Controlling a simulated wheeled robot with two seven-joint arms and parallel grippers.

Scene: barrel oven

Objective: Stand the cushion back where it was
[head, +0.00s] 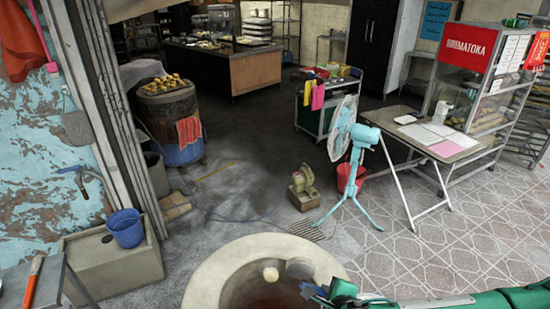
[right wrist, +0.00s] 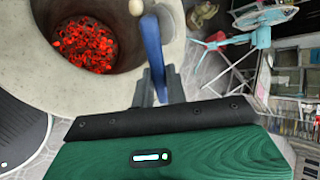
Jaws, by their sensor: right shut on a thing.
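My right gripper (head: 313,291) comes in from the lower right in the head view, over the round oven mouth. In the right wrist view its fingers (right wrist: 158,92) are shut on a narrow blue part of what looks like the cushion (right wrist: 152,45). The cushion's rounded grey face (head: 299,268) shows in the head view just beyond the fingers, held up over the mouth's far right side. A small cream ball (head: 270,274) shows left of it; I cannot tell what it rests on. My left gripper is out of view.
The barrel oven's pale rim (head: 205,285) surrounds a deep hole with glowing red coals (right wrist: 85,45). A blue bucket (head: 126,228) stands on a stone basin at left. A turquoise fan (head: 352,150) and folding table (head: 440,143) stand at right. Floor beyond the oven is partly clear.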

